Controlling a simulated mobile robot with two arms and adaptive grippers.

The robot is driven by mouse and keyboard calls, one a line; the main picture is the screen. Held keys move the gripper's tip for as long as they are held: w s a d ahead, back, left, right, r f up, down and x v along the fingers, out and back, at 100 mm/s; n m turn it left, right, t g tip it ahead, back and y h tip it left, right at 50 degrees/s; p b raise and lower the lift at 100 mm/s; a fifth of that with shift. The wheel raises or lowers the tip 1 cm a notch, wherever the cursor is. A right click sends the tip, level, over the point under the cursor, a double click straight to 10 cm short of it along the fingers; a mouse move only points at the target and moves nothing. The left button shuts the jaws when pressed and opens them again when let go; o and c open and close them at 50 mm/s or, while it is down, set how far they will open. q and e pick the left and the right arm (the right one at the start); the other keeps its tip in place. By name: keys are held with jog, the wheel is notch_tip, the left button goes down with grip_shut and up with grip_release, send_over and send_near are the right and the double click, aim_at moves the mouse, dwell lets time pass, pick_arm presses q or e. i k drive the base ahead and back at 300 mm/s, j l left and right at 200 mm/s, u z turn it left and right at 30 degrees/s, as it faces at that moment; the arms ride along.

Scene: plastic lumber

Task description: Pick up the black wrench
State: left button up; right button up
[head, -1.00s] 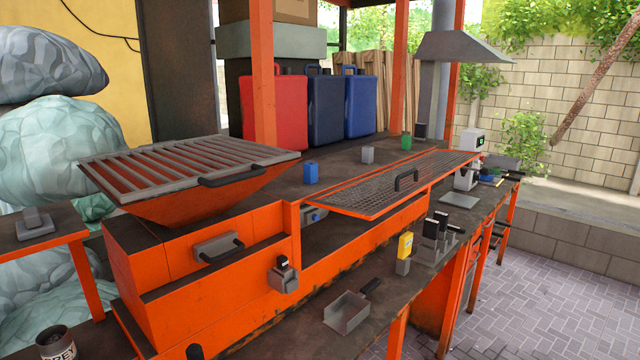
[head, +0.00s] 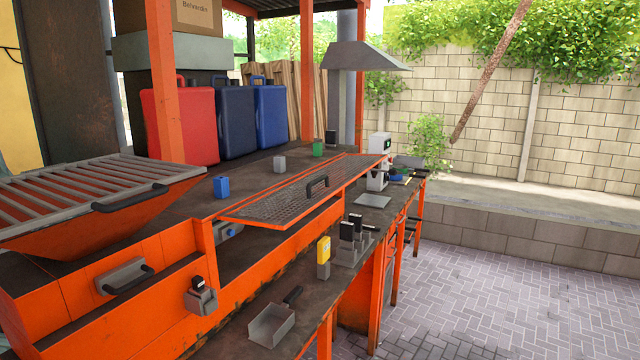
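I cannot make out a black wrench for certain in the head view. Several black-topped tools (head: 348,230) stand upright in a grey holder (head: 352,252) on the lower front ledge, too small to identify. A dark item (head: 408,162) lies at the far end of the bench, also unclear. Neither of my grippers is in view.
An orange workbench with a slatted hopper (head: 100,190) stands at left, with a mesh screen (head: 300,192) beyond it. A grey scoop (head: 272,325) and a yellow device (head: 323,250) are on the front ledge. Paved floor (head: 480,300) at right is clear.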

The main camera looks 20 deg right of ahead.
aim_at(365, 227)
jog(key=i+l+z, duration=0.1)
jog(key=l, duration=0.35)
jog(key=i+l+z, duration=0.15)
jog(key=l, duration=0.3)
jog(key=i+l, duration=1.5)
jog(key=l+u, duration=0.1)
jog(key=u, duration=0.45)
jog(key=l+u, duration=0.25)
jog(key=l, duration=0.35)
jog(key=l+u, duration=0.3)
jog(key=l, duration=0.3)
jog(key=k+l+u, duration=0.1)
jog(key=l+u, duration=0.15)
jog(key=l, duration=0.35)
